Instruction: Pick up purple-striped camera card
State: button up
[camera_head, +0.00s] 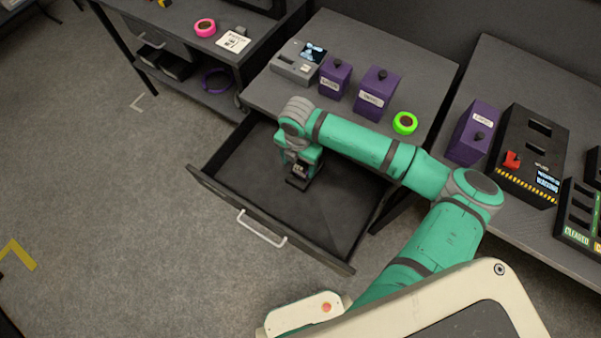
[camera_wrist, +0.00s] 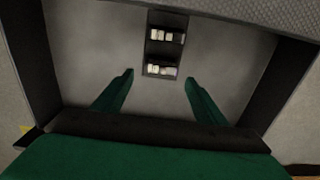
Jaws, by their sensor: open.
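My gripper (camera_head: 300,172) reaches down into the open drawer. In the wrist view my gripper (camera_wrist: 160,78) is open, its two green fingers apart with nothing between the tips. A narrow black holder (camera_wrist: 149,52) lies on the drawer floor, just beyond and between the fingertips. It has two compartments, each with small pale items: the far group (camera_wrist: 166,36) and the near group (camera_wrist: 161,70). These may be cards, but no purple stripe can be made out. In the head view the holder (camera_head: 297,183) is partly hidden by my gripper.
On the desk above stand a grey device (camera_head: 298,62), purple boxes (camera_head: 376,93) and a green tape roll (camera_head: 405,123). A black panel (camera_head: 529,150) sits on the right bench.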

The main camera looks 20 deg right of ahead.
aim_at(300, 169)
jog(key=shift+w+d+f, duration=0.1)
jog(key=shift+d+f, duration=0.05)
jog(key=shift+f, duration=1.05)
jog(key=shift+d+f, duration=0.1)
jog(key=shift+f, duration=1.05)
jog(key=c, duration=1.2)
jog(key=shift+o, duration=0.2)
